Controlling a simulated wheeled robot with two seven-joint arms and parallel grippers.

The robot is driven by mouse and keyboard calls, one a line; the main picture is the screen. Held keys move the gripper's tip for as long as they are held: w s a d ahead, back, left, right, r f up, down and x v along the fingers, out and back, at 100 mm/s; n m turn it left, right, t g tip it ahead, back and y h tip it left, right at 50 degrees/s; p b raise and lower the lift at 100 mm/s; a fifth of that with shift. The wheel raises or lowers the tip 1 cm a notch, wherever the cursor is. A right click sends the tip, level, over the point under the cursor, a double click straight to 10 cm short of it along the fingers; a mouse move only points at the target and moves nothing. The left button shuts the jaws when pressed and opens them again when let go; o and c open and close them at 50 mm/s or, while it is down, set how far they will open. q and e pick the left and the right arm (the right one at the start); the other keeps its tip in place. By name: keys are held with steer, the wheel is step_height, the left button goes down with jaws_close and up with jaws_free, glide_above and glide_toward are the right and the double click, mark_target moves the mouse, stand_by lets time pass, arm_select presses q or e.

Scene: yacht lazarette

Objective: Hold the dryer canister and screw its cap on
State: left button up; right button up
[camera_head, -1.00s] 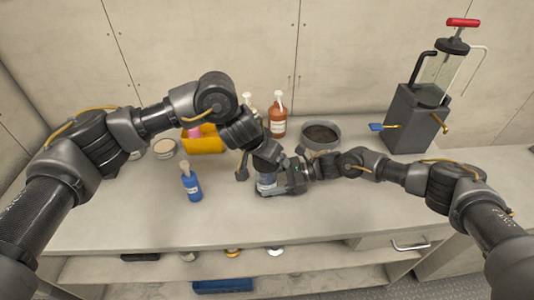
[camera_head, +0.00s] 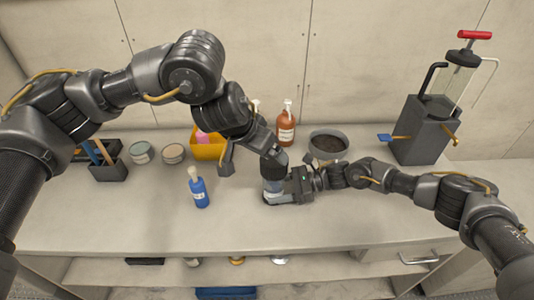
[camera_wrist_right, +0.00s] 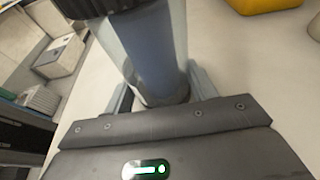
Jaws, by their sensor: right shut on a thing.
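The dryer canister (camera_head: 270,187), a clear cylinder with blue-grey contents, stands upright over the bench. My right gripper (camera_head: 279,196) is shut around its lower part from the right. In the right wrist view the canister (camera_wrist_right: 153,45) rises between the two fingers of the right gripper (camera_wrist_right: 160,88). A dark ribbed cap (camera_wrist_right: 100,7) shows at its top, cut off by the picture edge; I cannot tell how it is seated.
A blue bottle (camera_head: 198,190) stands left of the canister. Behind are a yellow bin (camera_head: 208,150), a brown pump bottle (camera_head: 286,125) and a grey bowl (camera_head: 328,143). Tins (camera_head: 173,153) and a dark caddy (camera_head: 109,171) are further left. The front bench is clear.

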arm_select(q)
steer(key=shift+s+a+r, duration=0.15)
steer(key=shift+a+r, duration=0.05)
steer(key=shift+r, duration=0.2)
arm_select(e)
steer(key=o, duration=1.4)
steer(key=shift+o, duration=0.2)
steer(key=v, duration=1.2)
